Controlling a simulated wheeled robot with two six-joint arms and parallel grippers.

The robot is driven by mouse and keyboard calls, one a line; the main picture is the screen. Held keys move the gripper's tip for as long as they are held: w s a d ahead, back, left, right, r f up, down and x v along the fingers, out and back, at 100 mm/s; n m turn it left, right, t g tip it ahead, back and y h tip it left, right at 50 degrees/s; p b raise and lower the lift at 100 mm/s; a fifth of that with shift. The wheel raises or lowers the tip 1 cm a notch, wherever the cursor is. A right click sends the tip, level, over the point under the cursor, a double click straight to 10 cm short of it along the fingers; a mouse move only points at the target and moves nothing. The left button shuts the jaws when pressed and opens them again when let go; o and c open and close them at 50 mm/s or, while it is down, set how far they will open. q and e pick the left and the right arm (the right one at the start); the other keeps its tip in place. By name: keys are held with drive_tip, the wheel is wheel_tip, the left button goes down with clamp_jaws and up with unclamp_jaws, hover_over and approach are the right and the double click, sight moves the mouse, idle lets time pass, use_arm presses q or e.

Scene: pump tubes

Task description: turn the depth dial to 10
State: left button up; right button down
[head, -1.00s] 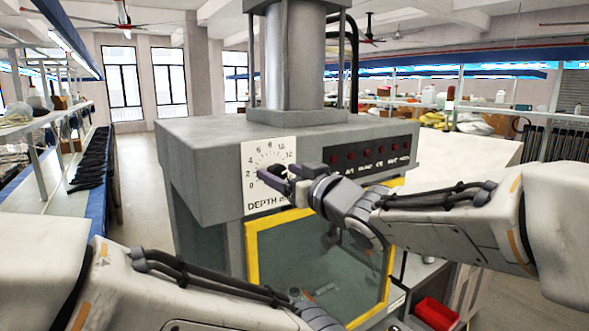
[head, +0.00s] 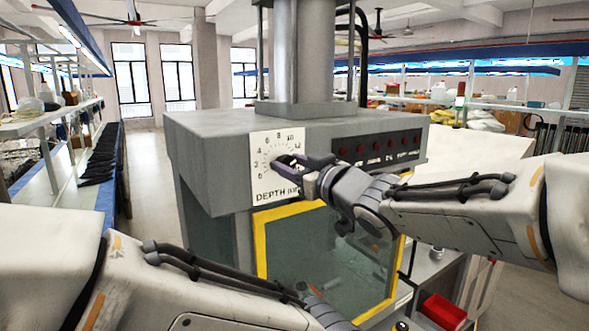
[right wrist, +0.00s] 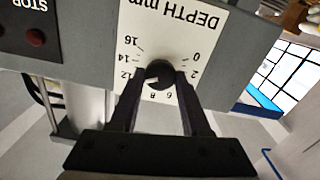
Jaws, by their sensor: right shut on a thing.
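The depth dial plate (head: 264,146) is white with a ring of numbers, on the front left of the grey press. My right gripper (head: 287,162) is at the dial and hides part of its face. In the right wrist view the plate (right wrist: 200,48) is upside down, and the dark round knob (right wrist: 159,72) sits between my right gripper's two fingers (right wrist: 161,84), which are shut on it. The fingers cover some of the numbers around it, and I cannot read the knob's setting surely. My left arm crosses the lower left of the head view; its gripper is out of frame.
A row of red buttons (head: 378,148) lies right of the dial on the press (head: 215,140). Below is a yellow-framed window (head: 262,245). A red bin (head: 443,311) stands at lower right. Shelving (head: 45,140) runs along the left.

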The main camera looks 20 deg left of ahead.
drive_tip(key=n+b, duration=0.2)
drive_tip(key=n, duration=0.2)
drive_tip(key=shift+f, duration=0.2)
drive_tip(key=shift+s+n+b, duration=0.1)
drive_tip(key=shift+n+b, duration=0.7)
drive_tip(key=shift+n, duration=0.7)
drive_tip(key=shift+r, duration=0.1)
drive_tip(key=shift+c, duration=2)
unclamp_jaws()
drive_tip(key=b+v, duration=0.1)
drive_tip(key=v, duration=0.9)
drive_tip(key=shift+s, duration=0.2)
drive_tip(key=shift+d, duration=0.15)
